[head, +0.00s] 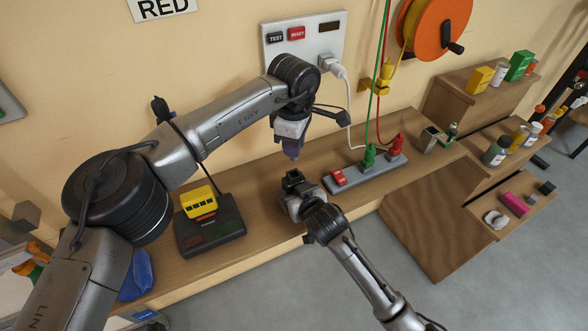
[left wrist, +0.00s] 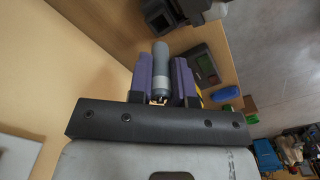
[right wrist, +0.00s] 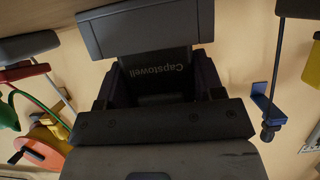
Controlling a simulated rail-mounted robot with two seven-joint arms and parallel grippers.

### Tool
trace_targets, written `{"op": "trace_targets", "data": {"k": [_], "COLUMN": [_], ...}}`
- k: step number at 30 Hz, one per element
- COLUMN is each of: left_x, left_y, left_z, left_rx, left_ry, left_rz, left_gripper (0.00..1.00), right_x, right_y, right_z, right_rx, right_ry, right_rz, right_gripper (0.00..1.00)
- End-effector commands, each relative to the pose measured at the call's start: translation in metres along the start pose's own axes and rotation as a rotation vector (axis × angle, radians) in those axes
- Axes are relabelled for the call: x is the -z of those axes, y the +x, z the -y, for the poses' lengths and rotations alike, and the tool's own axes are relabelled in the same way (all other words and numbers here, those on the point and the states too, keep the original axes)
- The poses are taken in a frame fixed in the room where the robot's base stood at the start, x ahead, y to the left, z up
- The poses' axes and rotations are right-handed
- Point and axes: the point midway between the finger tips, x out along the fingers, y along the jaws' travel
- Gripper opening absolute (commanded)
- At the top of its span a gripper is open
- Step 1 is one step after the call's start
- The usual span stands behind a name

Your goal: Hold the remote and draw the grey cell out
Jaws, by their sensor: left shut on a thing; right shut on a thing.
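My left gripper (head: 292,154) is above the shelf, its purple fingers pointing down. It is shut on the grey cell (left wrist: 161,70), a grey cylinder with a lighter band, clear between the fingers in the left wrist view. My right gripper (head: 296,190) is just below it, shut on the dark remote (head: 293,177). In the right wrist view the remote (right wrist: 157,75) shows the word "Capstowell" and sits between the fingers. The cell appears apart from the remote, with a small gap in the head view. The inside of the remote is hidden.
The wooden shelf (head: 270,215) runs below both grippers. A black device with a yellow block (head: 198,201) stands left, and a power strip (head: 366,172) with red and green plugs stands right. The wall socket panel (head: 305,40) is behind. The shelf between them has free room.

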Motion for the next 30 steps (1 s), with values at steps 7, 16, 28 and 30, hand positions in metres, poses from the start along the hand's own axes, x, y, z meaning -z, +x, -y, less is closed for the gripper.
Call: {"op": "trace_targets", "data": {"k": [7, 16, 28, 30], "left_x": [-0.0002, -0.0002, -0.0001, -0.0001], "left_y": [-0.0047, -0.0044, -0.0043, -0.0043], "left_z": [0.0, 0.0, 0.0, 0.0], "left_rx": [0.0, 0.0, 0.0, 0.0], "left_ry": [0.0, 0.0, 0.0, 0.0], "left_rz": [0.0, 0.0, 0.0, 0.0], "left_gripper": [0.0, 0.0, 0.0, 0.0], "right_x": [-0.001, -0.0007, -0.0001, -0.0001], "right_y": [0.0002, 0.0001, 0.0, 0.0], "right_z": [-0.0002, -0.0002, 0.0, 0.0], "right_rx": [-0.001, 0.0, 0.0, 0.0], "right_ry": [0.0, 0.0, 0.0, 0.0], "right_rz": [0.002, 0.001, 0.0, 0.0], "right_gripper": [0.18, 0.8, 1.0, 1.0]}}
